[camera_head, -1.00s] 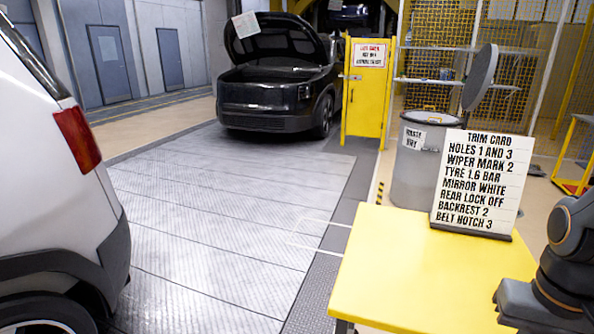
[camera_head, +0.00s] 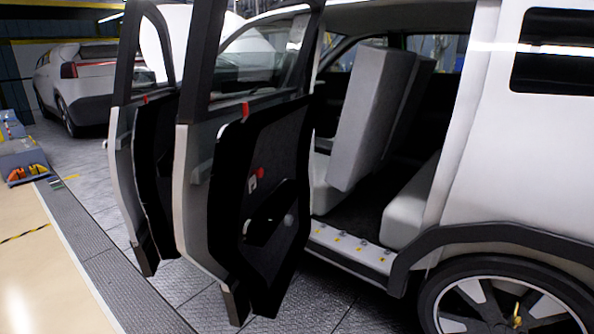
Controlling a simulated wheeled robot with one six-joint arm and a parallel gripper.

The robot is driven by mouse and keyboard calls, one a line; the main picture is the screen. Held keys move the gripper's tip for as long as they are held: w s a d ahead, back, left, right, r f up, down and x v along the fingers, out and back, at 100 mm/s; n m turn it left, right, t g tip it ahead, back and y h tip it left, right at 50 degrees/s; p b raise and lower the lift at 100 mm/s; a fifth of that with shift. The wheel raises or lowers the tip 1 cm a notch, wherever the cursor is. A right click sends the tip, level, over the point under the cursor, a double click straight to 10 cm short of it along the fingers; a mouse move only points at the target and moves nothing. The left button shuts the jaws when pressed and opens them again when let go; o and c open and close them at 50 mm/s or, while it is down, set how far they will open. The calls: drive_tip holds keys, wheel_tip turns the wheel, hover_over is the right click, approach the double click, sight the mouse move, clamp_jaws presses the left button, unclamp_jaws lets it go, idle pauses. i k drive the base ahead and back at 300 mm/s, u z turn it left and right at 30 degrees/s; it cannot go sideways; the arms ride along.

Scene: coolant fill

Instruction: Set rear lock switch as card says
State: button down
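The rear door (camera_head: 270,140) of the white car stands open, its dark inner panel facing me. A small pale fitting (camera_head: 252,184) with a red part (camera_head: 260,173) sits mid-panel. It may be the lock switch, but its setting is too small to read. A small red piece (camera_head: 245,111) shows at the panel's top edge. A dark armrest recess (camera_head: 263,230) and a round grey knob (camera_head: 289,220) are lower down. The trim card shows only in the earlier frame and reads "REAR LOCK OFF". My gripper is not in view.
The open front door (camera_head: 142,150) stands left of the rear door. The rear opening shows a tilted grey backrest (camera_head: 368,115) and a sill (camera_head: 350,248) with small yellow marks. The rear wheel (camera_head: 505,305) is lower right. Floor (camera_head: 50,270) at the left is clear.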

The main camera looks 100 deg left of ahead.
sight(259, 173)
drive_tip(key=u, duration=3.4)
drive_tip(key=k, duration=0.4)
drive_tip(key=z, duration=0.9)
drive_tip(key=i, duration=0.8)
drive_tip(key=u, duration=0.9)
drive_tip(key=i, duration=0.65)
drive_tip(key=u, duration=0.55)
